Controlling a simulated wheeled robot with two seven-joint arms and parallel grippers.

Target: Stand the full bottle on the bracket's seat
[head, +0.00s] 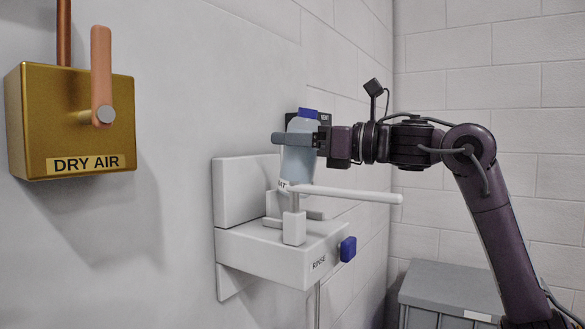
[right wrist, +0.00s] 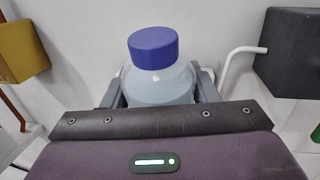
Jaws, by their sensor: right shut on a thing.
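The bottle (head: 299,163) is pale blue and clear with a blue cap, and it stands upright. My right gripper (head: 292,139) is shut around its upper body. The right wrist view shows the bottle (right wrist: 158,85) between the two grey fingers (right wrist: 160,92). Below the bottle is a white wall fixture with a post (head: 294,227), a long white bar (head: 350,194) and a small part lettered "AT" (head: 283,185). The bottle's foot is at this lettered part, partly hidden; I cannot tell whether it touches. My left gripper is not in view.
A white block marked RINSE (head: 275,252) with a blue knob (head: 348,249) projects from the wall below. A gold DRY AIR box (head: 75,120) with a copper lever is at left. A dark box (right wrist: 290,52) and white bent pipe (right wrist: 232,65) are near the bottle. A grey bin (head: 450,288) stands lower right.

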